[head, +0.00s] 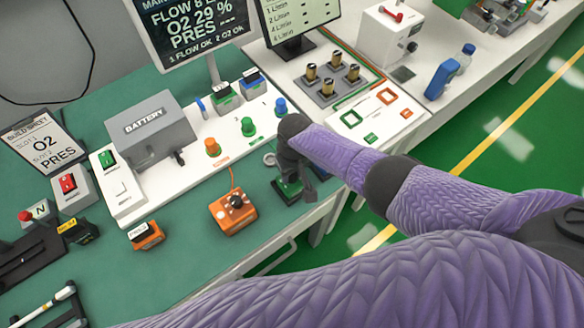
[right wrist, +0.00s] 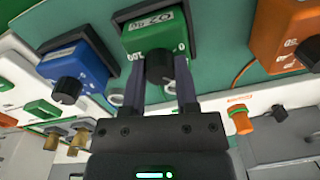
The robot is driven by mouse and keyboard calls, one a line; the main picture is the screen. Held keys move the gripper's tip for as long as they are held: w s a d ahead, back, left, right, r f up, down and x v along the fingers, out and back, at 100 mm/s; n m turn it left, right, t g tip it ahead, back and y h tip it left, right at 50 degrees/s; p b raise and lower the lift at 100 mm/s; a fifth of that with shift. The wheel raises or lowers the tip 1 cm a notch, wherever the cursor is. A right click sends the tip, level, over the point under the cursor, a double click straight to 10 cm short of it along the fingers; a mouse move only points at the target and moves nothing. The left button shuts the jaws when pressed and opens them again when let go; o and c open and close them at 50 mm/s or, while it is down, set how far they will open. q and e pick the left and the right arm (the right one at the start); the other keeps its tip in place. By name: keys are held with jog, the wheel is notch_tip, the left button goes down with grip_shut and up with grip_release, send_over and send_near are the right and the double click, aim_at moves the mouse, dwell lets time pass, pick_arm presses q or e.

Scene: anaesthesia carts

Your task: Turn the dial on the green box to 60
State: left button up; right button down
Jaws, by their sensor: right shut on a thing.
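The green box (right wrist: 148,37) shows in the right wrist view with a black dial (right wrist: 159,68) on its face. The print on the box is turned in this view, and I cannot read the dial's setting surely. My right gripper (right wrist: 161,80) is shut on the dial, one finger on each side. In the head view my right gripper (head: 291,150) is over the green box (head: 284,188) at the bench's front edge and hides most of it and the dial. My left gripper is not in view.
An orange box (head: 233,212) with a black dial stands left of the green one. A blue box (right wrist: 72,68) with a dial is on its other side. Behind are a white panel with coloured knobs (head: 248,127), a grey battery block (head: 152,128) and screens (head: 196,28).

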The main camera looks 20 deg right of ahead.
jog(key=m+p, duration=0.1)
jog(key=m, duration=0.1)
jog(key=shift+m, duration=0.4)
jog(key=m+p, duration=0.1)
jog(key=m, duration=0.2)
jog(key=shift+m, duration=0.3)
jog(key=m, duration=0.3)
jog(key=shift+m+p, duration=0.45)
jog(key=shift+m, duration=1.55)
jog(key=shift+c, duration=1.8)
grip_release()
